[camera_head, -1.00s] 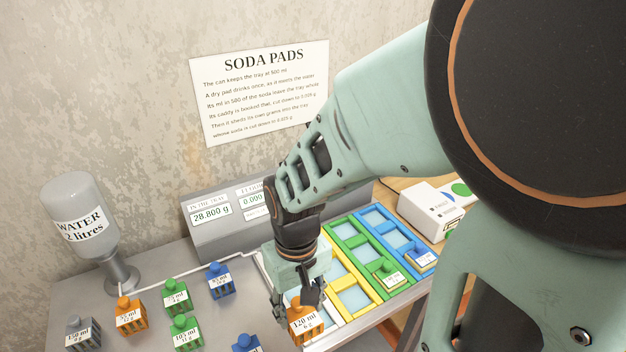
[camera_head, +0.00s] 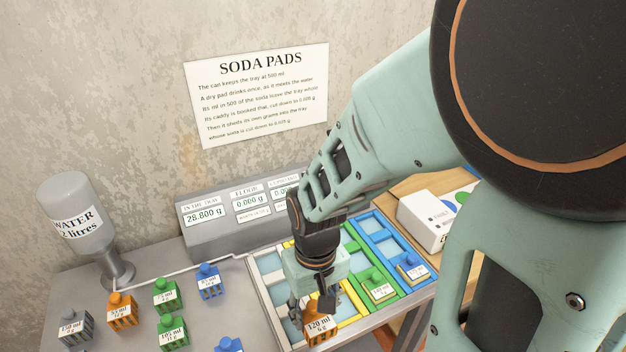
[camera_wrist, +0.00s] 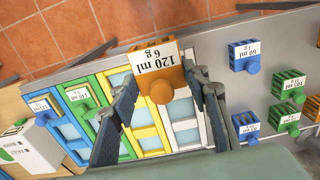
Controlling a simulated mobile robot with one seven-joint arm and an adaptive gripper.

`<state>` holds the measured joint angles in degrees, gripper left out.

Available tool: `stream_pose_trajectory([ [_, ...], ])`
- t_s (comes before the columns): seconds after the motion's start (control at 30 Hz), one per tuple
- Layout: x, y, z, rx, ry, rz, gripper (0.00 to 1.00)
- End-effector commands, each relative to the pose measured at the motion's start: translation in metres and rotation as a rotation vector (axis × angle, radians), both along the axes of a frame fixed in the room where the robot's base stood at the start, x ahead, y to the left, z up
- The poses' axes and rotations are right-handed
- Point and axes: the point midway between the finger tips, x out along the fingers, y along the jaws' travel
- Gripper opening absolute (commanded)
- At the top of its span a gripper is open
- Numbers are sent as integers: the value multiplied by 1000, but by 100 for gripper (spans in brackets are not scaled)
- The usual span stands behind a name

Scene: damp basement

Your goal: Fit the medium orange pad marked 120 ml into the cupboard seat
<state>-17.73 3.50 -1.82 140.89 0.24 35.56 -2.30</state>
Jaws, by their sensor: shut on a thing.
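My gripper (camera_head: 322,306) is shut on the orange pad marked 120 ml, 6 g (camera_head: 320,330). In the wrist view the orange pad (camera_wrist: 160,74) sits between the two fingers, its label upside down. It is held over the front side of a tray with framed pale-blue seats. The tray has a white section (camera_head: 256,284), a yellow one (camera_head: 349,312), a green one (camera_head: 353,245) and a blue one (camera_head: 375,225). A green pad sits in a green seat and a blue pad in a blue seat. No seat visibly says cupboard. My gripper hides part of the white and yellow sections.
Several grey, orange, green and blue pads stand left of the tray, such as an orange one (camera_head: 122,311). A water bottle (camera_head: 70,225) stands behind them. A console (camera_head: 215,238) reads 28.800 g for the tray. A white box (camera_head: 428,220) stands right.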

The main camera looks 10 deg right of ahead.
Motion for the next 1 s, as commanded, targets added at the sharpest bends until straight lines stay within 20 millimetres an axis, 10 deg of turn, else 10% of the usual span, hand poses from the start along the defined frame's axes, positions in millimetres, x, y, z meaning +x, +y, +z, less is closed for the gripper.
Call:
stream_pose_trajectory([
  [0.5, 80, -62, -71, -2, 2, -3, 20],
  [1.0, 100, -77, -107, -1, 2, 0, 20],
])
